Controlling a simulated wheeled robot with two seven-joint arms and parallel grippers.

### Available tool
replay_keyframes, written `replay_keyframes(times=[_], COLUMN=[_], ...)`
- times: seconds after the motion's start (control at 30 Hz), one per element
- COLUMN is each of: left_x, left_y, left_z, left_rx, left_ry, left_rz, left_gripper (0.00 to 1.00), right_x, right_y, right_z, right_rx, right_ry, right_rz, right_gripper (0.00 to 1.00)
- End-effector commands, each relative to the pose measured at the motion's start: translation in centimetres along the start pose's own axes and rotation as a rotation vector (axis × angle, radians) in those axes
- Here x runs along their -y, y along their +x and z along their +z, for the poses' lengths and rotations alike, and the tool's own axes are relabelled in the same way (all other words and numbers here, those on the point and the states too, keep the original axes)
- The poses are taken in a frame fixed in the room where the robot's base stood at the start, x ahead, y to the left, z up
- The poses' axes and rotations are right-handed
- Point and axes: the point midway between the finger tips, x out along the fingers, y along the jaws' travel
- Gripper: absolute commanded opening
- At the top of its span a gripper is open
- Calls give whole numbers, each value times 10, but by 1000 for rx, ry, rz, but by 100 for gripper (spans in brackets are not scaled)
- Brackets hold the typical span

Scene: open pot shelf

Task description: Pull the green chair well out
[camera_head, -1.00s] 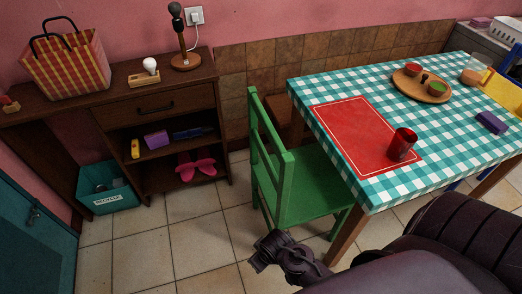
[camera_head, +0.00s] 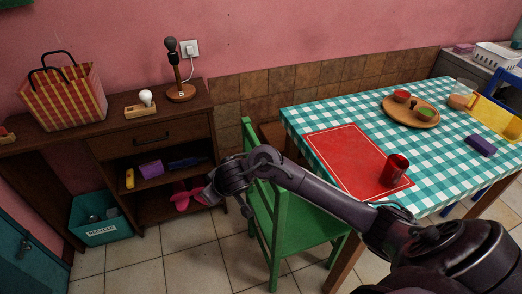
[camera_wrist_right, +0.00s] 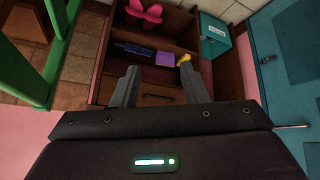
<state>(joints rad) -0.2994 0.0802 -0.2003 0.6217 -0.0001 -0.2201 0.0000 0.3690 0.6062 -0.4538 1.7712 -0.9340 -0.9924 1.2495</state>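The green chair (camera_head: 298,232) stands upright with its seat partly under the checked table (camera_head: 352,98). Its backrest faces left, and my right arm crosses in front of it and hides part of the backrest and seat. My right gripper (camera_head: 208,196) is left of the backrest in the head view, in front of the cabinet. In the right wrist view its two fingers (camera_wrist_right: 160,70) are spread with nothing between them. The chair's green bars (camera_wrist_right: 37,82) show at the left of that view, outside the fingers. My left gripper is not in view.
A brown cabinet (camera_head: 150,137) with a lamp (camera_head: 179,88) and basket (camera_head: 64,97) stands at the left. A teal recycle bin (camera_head: 95,222) is beside it. A red cup (camera_head: 394,169) stands on the table's red mat (camera_head: 340,150). Tiled floor between cabinet and chair is free.

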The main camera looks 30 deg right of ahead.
Motion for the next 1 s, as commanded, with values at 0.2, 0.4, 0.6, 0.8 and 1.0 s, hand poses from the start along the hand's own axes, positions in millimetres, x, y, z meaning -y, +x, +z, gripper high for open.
replay_keyframes(times=[0.2,0.4,0.6,0.8,1.0], left_x=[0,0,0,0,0], left_y=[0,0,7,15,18], left_z=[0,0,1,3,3], left_rx=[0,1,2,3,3], left_ry=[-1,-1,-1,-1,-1], left_rz=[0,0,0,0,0], left_gripper=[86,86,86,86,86], right_x=[-123,-188,-200,-202,-205], right_y=[-14,-45,-42,-13,13], right_z=[-24,-23,-16,-9,-2], right_rx=[131,220,243,242,241], right_ry=[221,423,475,474,472], right_rz=[88,145,155,154,154], right_gripper=[40,40,40,40,40])
